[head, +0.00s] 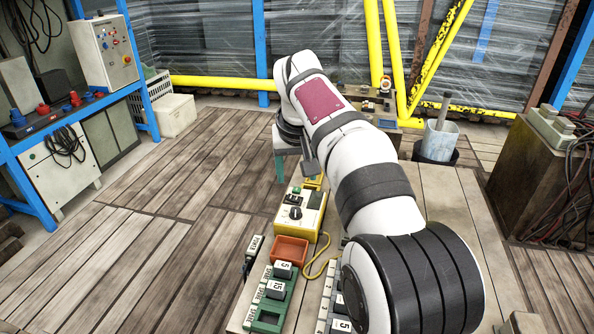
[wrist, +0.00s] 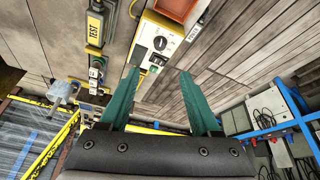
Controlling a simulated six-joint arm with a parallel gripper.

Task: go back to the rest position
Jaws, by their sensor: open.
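My gripper (head: 280,166) hangs from the end of my arm, above and beyond the yellow tester box in the head view. Only part of its teal fingers shows there. In the wrist view its two teal fingers (wrist: 159,73) stand wide apart with nothing between them. My arm reaches out over the table, away from the head camera, and hides part of the tabletop.
The yellow tester box (head: 300,213) with a dark knob, an orange tray (head: 290,250) and a green rack (head: 272,300) with labelled blocks stand on the table (head: 455,215). A grey-blue bucket (head: 438,142) is beyond. The wooden floor at left is open.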

